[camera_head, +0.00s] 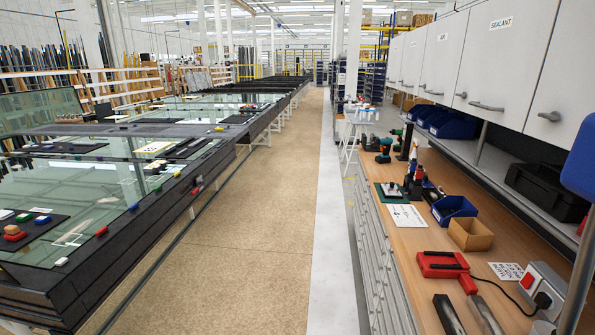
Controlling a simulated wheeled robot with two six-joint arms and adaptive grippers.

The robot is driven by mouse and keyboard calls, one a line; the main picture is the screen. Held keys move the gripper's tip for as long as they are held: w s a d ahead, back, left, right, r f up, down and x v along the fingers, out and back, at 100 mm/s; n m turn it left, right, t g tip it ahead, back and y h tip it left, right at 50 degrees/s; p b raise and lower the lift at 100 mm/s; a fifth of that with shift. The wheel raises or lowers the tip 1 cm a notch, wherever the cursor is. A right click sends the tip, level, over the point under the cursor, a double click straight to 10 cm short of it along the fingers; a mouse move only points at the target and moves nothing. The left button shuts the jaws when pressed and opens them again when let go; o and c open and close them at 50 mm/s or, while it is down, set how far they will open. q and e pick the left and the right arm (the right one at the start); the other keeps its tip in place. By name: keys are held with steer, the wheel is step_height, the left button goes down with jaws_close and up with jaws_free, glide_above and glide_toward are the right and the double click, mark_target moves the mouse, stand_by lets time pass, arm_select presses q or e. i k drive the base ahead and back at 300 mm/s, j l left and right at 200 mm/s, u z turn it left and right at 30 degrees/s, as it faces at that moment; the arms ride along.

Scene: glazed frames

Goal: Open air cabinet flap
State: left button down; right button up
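White wall cabinets (497,62) hang in a row above the workbench on the right side of the head view. Their flaps are all shut. One flap carries a "SEALANT" label (501,23). Grey bar handles sit along the lower edges, including one on the labelled flap (486,107) and a knob-like one on the nearest flap (549,116). Neither of my grippers shows in this view.
The wooden workbench (437,236) at right holds a red tool (443,265), a cardboard box (470,234), blue bins (453,208) and a power socket box (541,287). Glass-topped tables (75,205) line the left. The tan floor aisle (277,215) between is clear.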

mark_target(445, 36)
steer(key=i+j+z, duration=0.15)
steer(key=i+z, duration=0.25)
steer(key=i, duration=0.3)
steer(key=i+j+z, duration=0.35)
steer(key=i, duration=0.35)
steer(key=i+j+z, duration=0.4)
steer(key=i+j, duration=0.2)
